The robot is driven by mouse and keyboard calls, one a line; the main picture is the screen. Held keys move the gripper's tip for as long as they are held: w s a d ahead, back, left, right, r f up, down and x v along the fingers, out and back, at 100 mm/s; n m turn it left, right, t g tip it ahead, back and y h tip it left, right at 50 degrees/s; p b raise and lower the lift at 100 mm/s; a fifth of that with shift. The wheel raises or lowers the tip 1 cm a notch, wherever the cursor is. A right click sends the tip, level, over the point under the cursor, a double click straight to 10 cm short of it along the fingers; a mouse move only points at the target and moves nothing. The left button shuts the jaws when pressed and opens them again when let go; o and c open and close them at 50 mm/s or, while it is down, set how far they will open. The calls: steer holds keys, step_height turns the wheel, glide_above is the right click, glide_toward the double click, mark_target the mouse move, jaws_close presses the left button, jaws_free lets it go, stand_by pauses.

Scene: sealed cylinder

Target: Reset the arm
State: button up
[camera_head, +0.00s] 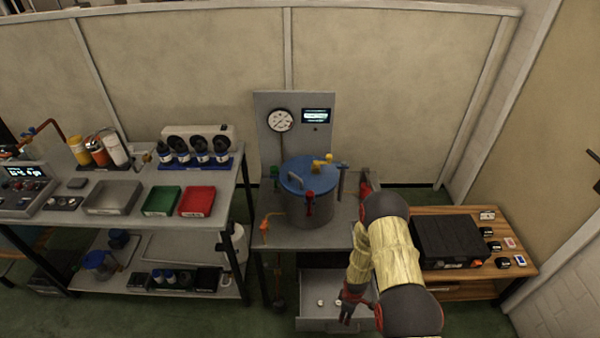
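My arm reaches in from the lower right, with yellow-covered links and dark joints. What looks like my gripper (348,310), dark with red parts, hangs low at the right side of the open drawer (312,324). It is small and partly hidden by my arm, so I cannot tell whether its fingers are open or shut. No held object is visible. The sealed cylinder (310,207) is a grey vessel with a blue lid (308,172), standing upright on the middle bench, left of my arm. A red-handled clamp (309,201) is at its front.
A gauge panel (293,128) stands behind the cylinder. The left shelf rack holds a green tray (161,200), a red tray (197,201) and bottles. A wooden table (460,218) at right carries a black case (447,240). Two small pale items lie in the drawer.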

steer(key=s+d+r+m+g, duration=0.1)
steer(key=s+r+m+g, duration=0.35)
steer(key=s, duration=0.55)
step_height(320, 180, up, 30)
steer(key=s+m+t+b, duration=0.1)
steer(key=m+t+b, duration=0.15)
steer(key=m, duration=0.35)
steer(key=s+r+m+t+b, duration=0.1)
steer(key=s+r+t+b, duration=0.2)
steer(key=r, duration=0.9)
steer(key=s+a+r+m+t+b, duration=0.1)
steer(key=s+r+t+b, duration=0.3)
steer(key=s+r, duration=0.4)
step_height(320, 180, up, 5)
steer(key=shift+s+t+b, duration=0.25)
steer(key=shift+t+b, duration=0.05)
steer(key=shift+c, duration=0.3)
